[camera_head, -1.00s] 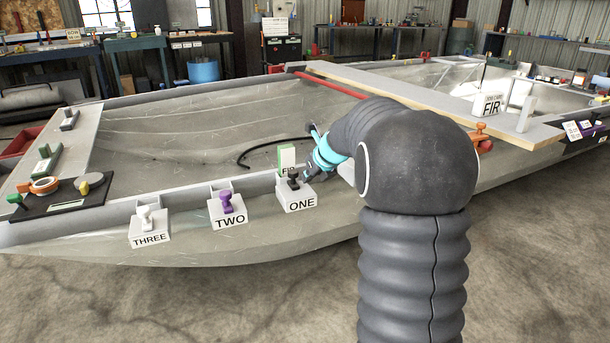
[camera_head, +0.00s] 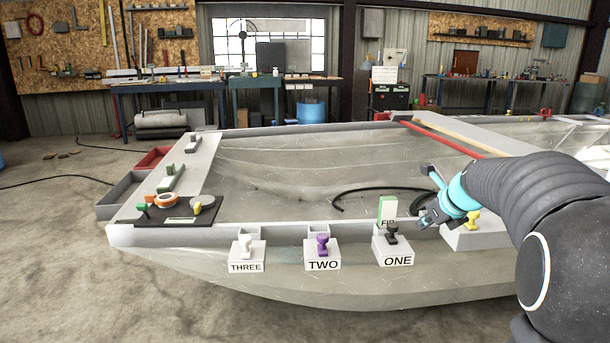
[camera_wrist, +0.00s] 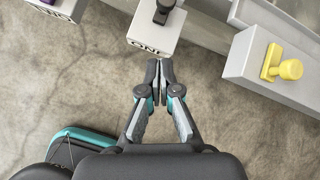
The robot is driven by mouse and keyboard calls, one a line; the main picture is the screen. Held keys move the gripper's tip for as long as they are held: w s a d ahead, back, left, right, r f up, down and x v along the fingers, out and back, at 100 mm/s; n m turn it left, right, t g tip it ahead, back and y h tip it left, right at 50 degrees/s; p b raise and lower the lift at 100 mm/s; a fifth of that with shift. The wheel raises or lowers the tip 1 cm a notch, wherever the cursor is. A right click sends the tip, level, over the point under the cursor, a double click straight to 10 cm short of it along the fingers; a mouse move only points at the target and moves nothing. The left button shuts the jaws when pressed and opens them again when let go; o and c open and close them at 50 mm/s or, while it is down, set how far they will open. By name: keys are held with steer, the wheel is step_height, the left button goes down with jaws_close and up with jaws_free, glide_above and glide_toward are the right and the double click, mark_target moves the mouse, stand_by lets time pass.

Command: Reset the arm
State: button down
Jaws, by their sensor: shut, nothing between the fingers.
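My gripper (camera_wrist: 159,73) is shut and empty in the wrist view, its fingertips together over the concrete floor, just below the box labelled ONE in the picture. In the head view my gripper (camera_head: 424,219) shows at the end of my bent arm, to the right of box ONE (camera_head: 396,261) with its black stamp (camera_head: 392,233). The arm comes in from the right side of the head view.
Box TWO (camera_head: 323,264) with a purple stamp and box THREE (camera_head: 246,267) with a white stamp line the hull edge (camera_head: 290,231). A yellow stamp (camera_wrist: 283,68) stands on a grey block (camera_wrist: 246,62). A black tray (camera_head: 150,219) holds tape. Floor in front is clear.

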steer(key=s+a+f+n+g, duration=0.35)
steer(key=s+f+n, duration=0.25)
steer(key=s+n, duration=0.6)
steer(key=s+a+n, duration=0.6)
steer(key=s+n, duration=0.3)
steer(key=s, duration=0.2)
steer(key=s+a+n+t+h, duration=0.1)
steer(key=s+a+n, duration=0.5)
steer(key=s+n, duration=0.3)
steer(key=shift+s+a+r+n, duration=0.25)
steer(key=shift+s+a+n, duration=0.15)
steer(key=shift+s, duration=0.7)
steer(key=shift+d, duration=0.15)
